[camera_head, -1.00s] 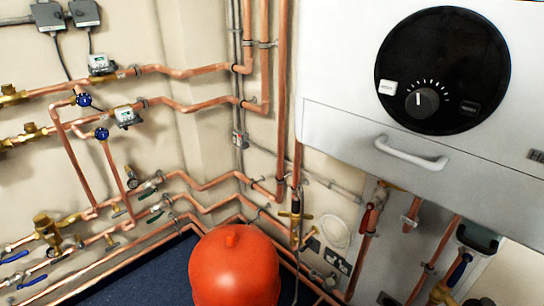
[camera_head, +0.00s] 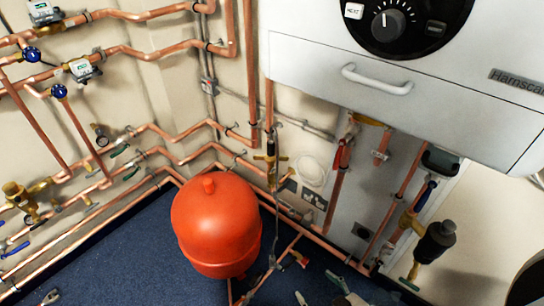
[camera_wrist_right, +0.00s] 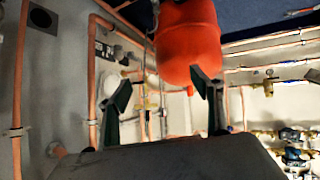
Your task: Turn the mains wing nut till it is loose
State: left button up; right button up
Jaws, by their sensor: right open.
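A brass fitting with a short crossbar (camera_head: 270,157), which looks like a wing nut, sits on a vertical line right of the red vessel, below the white boiler. I cannot tell for sure that it is the mains one. My right gripper (camera_head: 320,291) shows only by its fingertips at the bottom edge of the head view, below and apart from this fitting. In the right wrist view the gripper (camera_wrist_right: 163,95) is open, its two dark fingers wide apart with nothing held. The red vessel and pipes show beyond them. My left gripper is not in view.
The red vessel (camera_head: 217,222) stands left of my right gripper. The white boiler (camera_head: 420,95) overhangs at upper right, with copper pipes and valves (camera_head: 428,240) below it. More copper pipes line the left wall.

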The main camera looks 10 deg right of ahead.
aim_at(285, 159)
dwell(0.3)
